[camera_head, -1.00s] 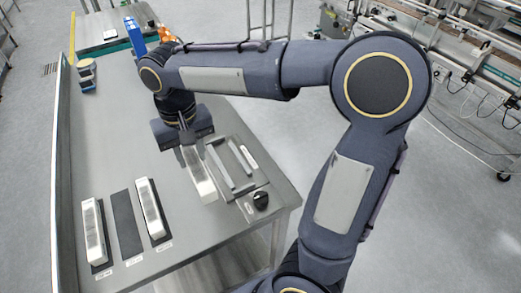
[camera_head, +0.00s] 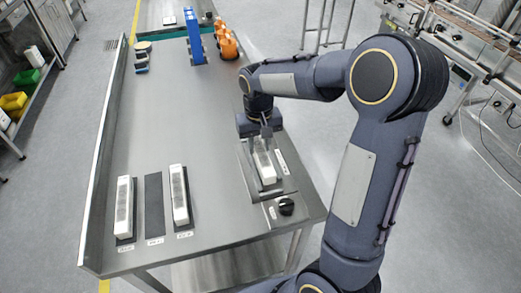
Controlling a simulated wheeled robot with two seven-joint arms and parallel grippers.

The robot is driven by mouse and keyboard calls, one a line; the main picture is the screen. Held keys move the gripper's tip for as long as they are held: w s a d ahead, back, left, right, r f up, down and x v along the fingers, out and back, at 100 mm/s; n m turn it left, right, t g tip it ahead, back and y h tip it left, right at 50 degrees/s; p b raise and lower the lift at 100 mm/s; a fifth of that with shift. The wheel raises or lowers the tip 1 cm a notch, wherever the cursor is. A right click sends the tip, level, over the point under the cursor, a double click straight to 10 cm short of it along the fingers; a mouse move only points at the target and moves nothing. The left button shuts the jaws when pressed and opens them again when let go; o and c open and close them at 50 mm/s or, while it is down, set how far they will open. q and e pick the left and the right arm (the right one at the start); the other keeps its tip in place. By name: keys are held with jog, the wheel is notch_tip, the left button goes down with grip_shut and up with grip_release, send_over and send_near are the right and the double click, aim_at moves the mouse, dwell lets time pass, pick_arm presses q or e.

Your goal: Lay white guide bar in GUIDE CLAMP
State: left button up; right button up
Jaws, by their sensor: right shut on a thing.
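My right gripper (camera_head: 260,138) comes down over the guide clamp and is shut on the white guide bar (camera_head: 265,167), gripping its far part. The bar is in line with the clamp (camera_head: 283,187), a grey fixture at the right edge of the table, and appears between its side rails. I cannot tell whether the bar rests on the clamp floor or is just above it. The gripper hides the far end of the bar and of the clamp. My left gripper is not in view.
Two more white bars (camera_head: 124,208) (camera_head: 180,195) lie on dark pads at the table's front left, with an empty dark pad (camera_head: 154,205) between them. A black knob (camera_head: 286,206) sits in front of the clamp. A blue box (camera_head: 193,36) and orange items (camera_head: 227,42) stand far back. The table middle is clear.

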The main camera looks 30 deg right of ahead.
aim_at(260, 145)
jog(key=shift+w+d+f, duration=0.15)
jog(key=shift+d+f, duration=0.1)
jog(key=shift+f, duration=0.05)
jog(key=shift+w+d+f, duration=0.1)
jog(key=shift+f, duration=1.65)
jog(key=shift+f, duration=0.2)
jog(key=o, duration=1.1)
